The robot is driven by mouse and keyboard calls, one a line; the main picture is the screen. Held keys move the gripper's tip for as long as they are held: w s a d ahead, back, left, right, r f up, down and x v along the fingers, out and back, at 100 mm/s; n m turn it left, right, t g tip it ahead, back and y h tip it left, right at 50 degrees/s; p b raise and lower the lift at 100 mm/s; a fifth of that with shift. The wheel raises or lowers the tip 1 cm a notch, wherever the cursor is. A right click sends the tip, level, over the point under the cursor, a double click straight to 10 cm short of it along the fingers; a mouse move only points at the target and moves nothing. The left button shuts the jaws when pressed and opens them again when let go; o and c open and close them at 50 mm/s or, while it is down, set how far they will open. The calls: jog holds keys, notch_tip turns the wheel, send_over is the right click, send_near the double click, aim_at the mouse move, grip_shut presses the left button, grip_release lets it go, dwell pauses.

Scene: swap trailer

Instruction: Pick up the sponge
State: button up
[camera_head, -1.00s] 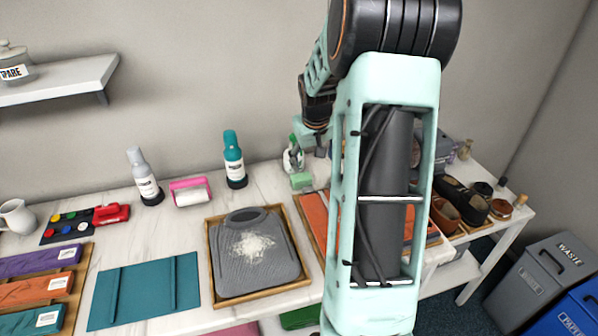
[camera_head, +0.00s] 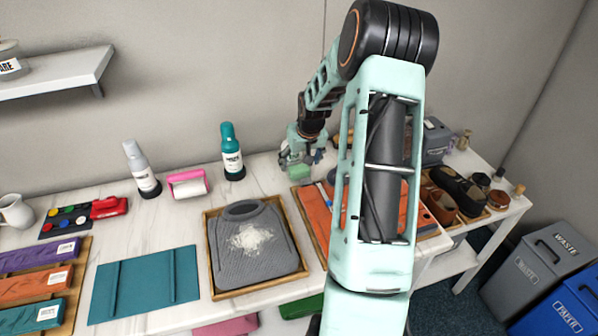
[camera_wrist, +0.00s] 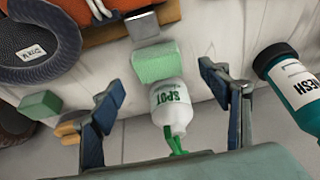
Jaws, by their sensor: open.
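The sponge is a light green block (camera_head: 299,172) on the white table near the wall, behind the tray with orange cloth. In the wrist view the sponge (camera_wrist: 158,62) lies beyond and between my two fingers, against a white SPOT bottle (camera_wrist: 172,105) with a green nozzle. My gripper (camera_wrist: 162,82) is open, with one blue-padded finger on each side of the bottle and sponge, and nothing is held. In the head view my gripper (camera_head: 300,150) is above and behind the sponge and hides most of the bottle.
A teal bottle (camera_wrist: 292,85) stands close beside my right finger. A smaller green block (camera_wrist: 40,104) lies left of my left finger.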

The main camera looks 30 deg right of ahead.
aim_at(299, 168)
jog(key=shift+x, duration=1.85)
jog(key=c, duration=1.1)
jog(key=shift+c, duration=0.2)
jog(key=shift+r, duration=0.15)
